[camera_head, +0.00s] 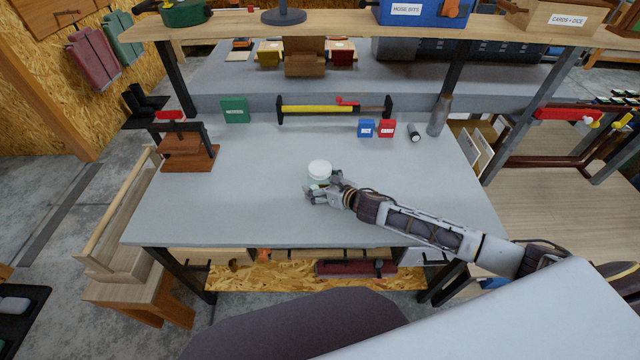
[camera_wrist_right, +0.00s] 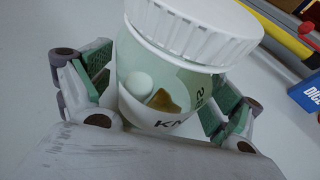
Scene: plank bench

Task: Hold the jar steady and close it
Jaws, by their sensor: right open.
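The jar (camera_head: 319,182) stands upright on the grey bench top with a white lid (camera_head: 319,168) on its mouth. In the right wrist view the jar (camera_wrist_right: 150,88) is pale green and see-through, with a lettered label and a white round piece and a brown piece inside. The ribbed lid (camera_wrist_right: 195,28) sits on top; I cannot tell how tight it is. My right gripper (camera_head: 320,190) is open at the jar's near side, with one finger on each side of the jar body. Contact is not clear. My left gripper is not in view.
Behind the jar are a blue dice box (camera_head: 366,128), a red cards box (camera_head: 387,129), a yellow bar clamp (camera_head: 320,109) and a green box (camera_head: 235,110). A brown wooden press (camera_head: 188,152) stands at the left. The bench around the jar is clear.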

